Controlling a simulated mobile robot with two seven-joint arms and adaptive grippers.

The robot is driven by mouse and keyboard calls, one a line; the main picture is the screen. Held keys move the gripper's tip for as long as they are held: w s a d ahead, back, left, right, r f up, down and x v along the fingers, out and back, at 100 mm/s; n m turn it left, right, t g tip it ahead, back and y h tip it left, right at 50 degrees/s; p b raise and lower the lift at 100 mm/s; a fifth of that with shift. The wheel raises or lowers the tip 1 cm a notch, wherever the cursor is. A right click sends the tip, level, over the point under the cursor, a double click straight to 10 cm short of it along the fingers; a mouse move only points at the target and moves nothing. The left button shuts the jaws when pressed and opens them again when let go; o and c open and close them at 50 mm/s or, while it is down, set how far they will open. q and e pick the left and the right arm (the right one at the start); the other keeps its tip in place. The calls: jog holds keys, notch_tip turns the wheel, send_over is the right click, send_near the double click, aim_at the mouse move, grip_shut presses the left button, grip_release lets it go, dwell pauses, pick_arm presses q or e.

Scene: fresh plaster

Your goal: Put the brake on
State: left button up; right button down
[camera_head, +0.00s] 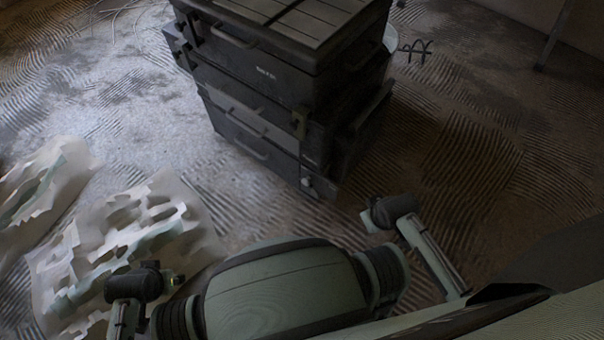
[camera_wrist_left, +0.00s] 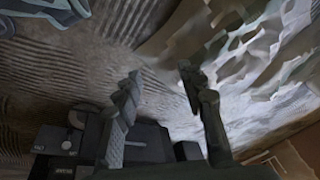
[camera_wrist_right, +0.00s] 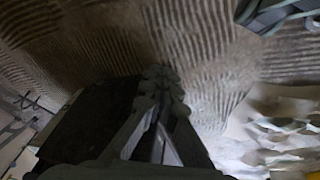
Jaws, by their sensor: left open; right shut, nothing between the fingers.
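A stack of dark tool boxes (camera_head: 265,75) stands upright on the floor, with handles and latches on its front. A small pale part (camera_head: 318,186) sits at its lowest near corner; I cannot tell whether it is a wheel or a brake. In the left wrist view my left gripper (camera_wrist_left: 160,75) is open and empty above the floor. In the right wrist view my right gripper (camera_wrist_right: 160,76) is shut and empty, with a dark flat-sided body (camera_wrist_right: 95,125) behind it to the left. In the head view both hands are small and partly hidden, apart from the stack.
Ragged pale sheets (camera_head: 125,245) lie on the floor at the left. Thin dark wire (camera_head: 415,50) and a pale rounded thing show behind the stack. A slim post (camera_head: 553,38) stands at the back right. The ridged floor (camera_head: 490,150) right of the stack is clear.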

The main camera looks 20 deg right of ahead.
pick_arm(q)
jog(key=s+f+p, duration=0.1)
jog(key=s+f, duration=0.2)
jog(key=f, duration=0.3)
jog(key=shift+a+f+g+p, duration=0.15)
jog(key=shift+a+g+p, duration=0.15)
jog(key=shift+a+g, duration=0.15)
pick_arm(e)
jog(key=w+a+n+y, duration=0.2)
jog(key=w+a, duration=0.3)
jog(key=w, duration=0.4)
jog(key=w+a+f+n+y, duration=0.1)
jog(key=w+a, duration=0.4)
jog(key=w, duration=0.5)
jog(key=n+y, duration=0.1)
jog(key=n, duration=0.1)
jog(key=shift+w+f+n+t, duration=0.25)
jog(key=shift+f+n+t, duration=0.05)
jog(key=shift+t, duration=0.1)
jog(key=shift+f, duration=0.1)
